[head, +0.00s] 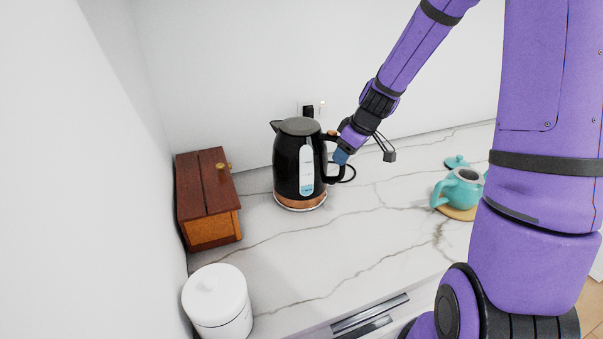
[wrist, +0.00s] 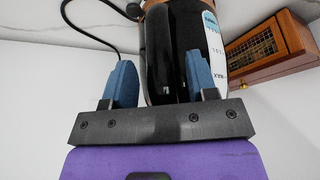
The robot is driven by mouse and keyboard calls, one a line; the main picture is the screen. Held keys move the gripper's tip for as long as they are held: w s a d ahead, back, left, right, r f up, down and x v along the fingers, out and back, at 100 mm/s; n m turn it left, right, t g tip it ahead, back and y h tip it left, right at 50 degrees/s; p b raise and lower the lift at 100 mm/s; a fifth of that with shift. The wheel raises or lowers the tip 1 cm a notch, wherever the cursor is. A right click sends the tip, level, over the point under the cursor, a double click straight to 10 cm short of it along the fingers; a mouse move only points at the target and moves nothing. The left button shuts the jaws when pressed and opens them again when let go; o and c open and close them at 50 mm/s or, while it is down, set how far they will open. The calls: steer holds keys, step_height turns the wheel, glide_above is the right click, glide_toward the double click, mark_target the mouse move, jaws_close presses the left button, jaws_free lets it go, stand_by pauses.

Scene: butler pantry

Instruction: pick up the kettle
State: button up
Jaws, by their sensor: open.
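The black kettle (head: 292,165) with a copper base band stands upright on its base on the marble counter, spout to the left and handle (head: 335,160) to the right. My gripper (head: 341,156) is at the handle side of the kettle. In the wrist view my gripper (wrist: 161,85) is open, with its two blue fingers apart and the black handle (wrist: 167,60) between them. The kettle body (wrist: 205,50) shows close behind the right finger. I cannot tell whether either finger touches the handle.
A wooden box (head: 208,198) stands left of the kettle, and a white canister (head: 217,302) is at the front left. A teal teapot (head: 460,188) sits on a wooden coaster at the right. A black cord (head: 348,172) runs behind the handle. The counter's middle is clear.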

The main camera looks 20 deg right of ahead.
jaws_close()
steer(key=shift+r, duration=0.1)
stand_by(1.2)
